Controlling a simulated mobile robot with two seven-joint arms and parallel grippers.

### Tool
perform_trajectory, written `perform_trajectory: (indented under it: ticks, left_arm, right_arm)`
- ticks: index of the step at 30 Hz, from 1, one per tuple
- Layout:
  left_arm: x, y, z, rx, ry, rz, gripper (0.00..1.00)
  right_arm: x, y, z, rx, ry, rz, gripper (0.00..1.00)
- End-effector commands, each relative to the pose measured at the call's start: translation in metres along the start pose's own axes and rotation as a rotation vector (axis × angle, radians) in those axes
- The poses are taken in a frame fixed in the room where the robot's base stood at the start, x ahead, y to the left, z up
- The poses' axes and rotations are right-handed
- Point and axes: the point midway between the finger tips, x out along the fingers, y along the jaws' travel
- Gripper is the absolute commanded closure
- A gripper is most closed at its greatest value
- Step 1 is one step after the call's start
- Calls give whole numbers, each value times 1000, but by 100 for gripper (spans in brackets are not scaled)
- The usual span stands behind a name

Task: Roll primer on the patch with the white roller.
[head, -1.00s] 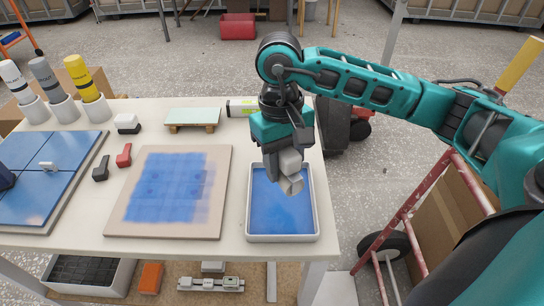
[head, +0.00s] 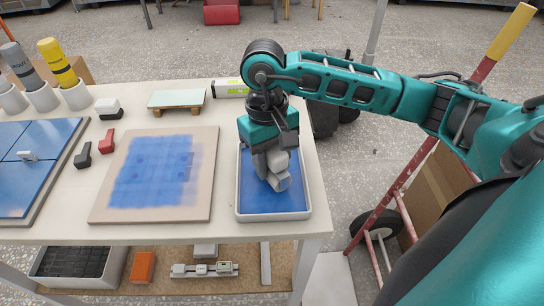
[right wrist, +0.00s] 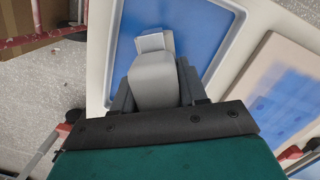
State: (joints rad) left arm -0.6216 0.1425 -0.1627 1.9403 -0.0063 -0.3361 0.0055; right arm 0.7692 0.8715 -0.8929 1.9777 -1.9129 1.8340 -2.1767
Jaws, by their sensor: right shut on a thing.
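My right gripper (head: 268,165) is shut on the white roller (head: 280,182), which looks pale grey. The gripper and roller are over the white-rimmed tray of blue primer (head: 242,214). In the right wrist view the roller (right wrist: 151,42) shows ahead of the jaws, over the tray (right wrist: 236,9). I cannot tell whether the roller touches the primer. The patch (head: 153,172) is a blue, uneven square on a beige board (head: 203,188), left of the tray. Its blue is denser on the left and paler toward the right edge. My left gripper is not in view.
A pale slab on wood (head: 176,100) and a level (head: 231,88) lie behind. Blue tiles (head: 30,190) are at far left. A red trolley (head: 405,200) stands at right.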

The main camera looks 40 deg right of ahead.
Motion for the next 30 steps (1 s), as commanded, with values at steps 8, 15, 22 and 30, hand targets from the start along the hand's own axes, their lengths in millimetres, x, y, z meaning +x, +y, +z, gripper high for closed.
perform_trajectory:
  ticks: [8,15,22,30]
  left_arm:
    - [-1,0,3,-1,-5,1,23]
    - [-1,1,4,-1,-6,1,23]
    - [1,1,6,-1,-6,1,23]
    - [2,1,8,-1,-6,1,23]
  right_arm:
    - [0,0,0,0,0,0,86]
    - [0,0,0,0,0,0,86]
    - [3,0,0,0,0,0,86]
    - [6,0,-1,0,0,0,86]
